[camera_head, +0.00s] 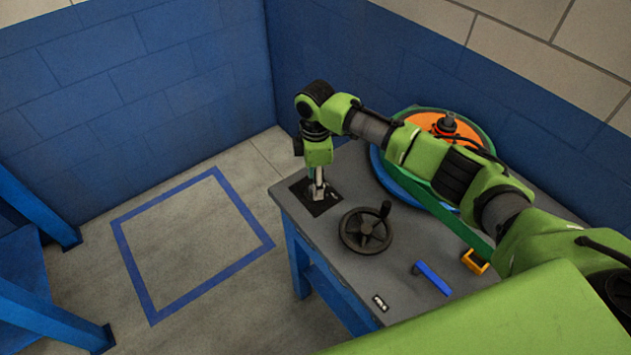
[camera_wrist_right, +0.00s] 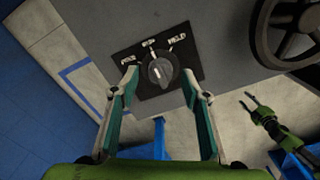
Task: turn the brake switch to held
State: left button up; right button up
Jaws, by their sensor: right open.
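The brake switch is a dark round knob (camera_wrist_right: 160,71) on a black plate (camera_wrist_right: 138,62) with three white labels. FREE is on the left, HELD is on the right, and a middle one is too small to read surely. The knob's pointer seems to face the middle label. In the head view, the plate (camera_head: 301,188) lies at the table's far left corner. My right gripper (camera_head: 318,193) points down over it and hides the knob. In the wrist view, its open fingers (camera_wrist_right: 160,80) stand either side of the knob, apart from it. My left gripper (camera_wrist_right: 249,99) looks open and empty, away from the table.
A black handwheel (camera_head: 366,230) with an upright handle stands near the plate. A blue lever (camera_head: 432,278), a yellow bracket (camera_head: 474,262) and a small labelled tag (camera_head: 380,302) are on the grey table (camera_head: 335,273). A large orange-topped disc (camera_head: 418,121) stands behind.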

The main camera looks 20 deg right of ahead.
jog(key=shift+f, duration=0.9)
jog(key=shift+c, duration=0.7)
jog(key=c, duration=0.9)
jog(key=shift+r, duration=0.1)
jog(key=shift+c, duration=0.2)
jog(key=shift+a+r+m+p, duration=0.1)
jog(key=shift+m+p, duration=0.2)
jog(key=shift+p, duration=0.25)
jog(key=m+p, duration=0.2)
jog(key=p, duration=0.1)
jog(key=shift+s+r+m, duration=0.1)
jog(key=shift+m, duration=0.3)
jog(key=m+p, duration=0.2)
jog(key=m, duration=0.1)
jog(key=shift+p, duration=0.3)
pick_arm(q)
notch_tip(320, 180, up, 8)
jog(key=p, duration=0.1)
jog(key=shift+s+r+p, duration=0.25)
jog(key=shift+s+p, duration=0.1)
jog(key=shift+s, duration=0.05)
pick_arm(e)
jog(key=shift+f+m, duration=0.2)
jog(key=shift+m, duration=1.5)
pick_arm(q)
jog(key=shift+d, duration=0.1)
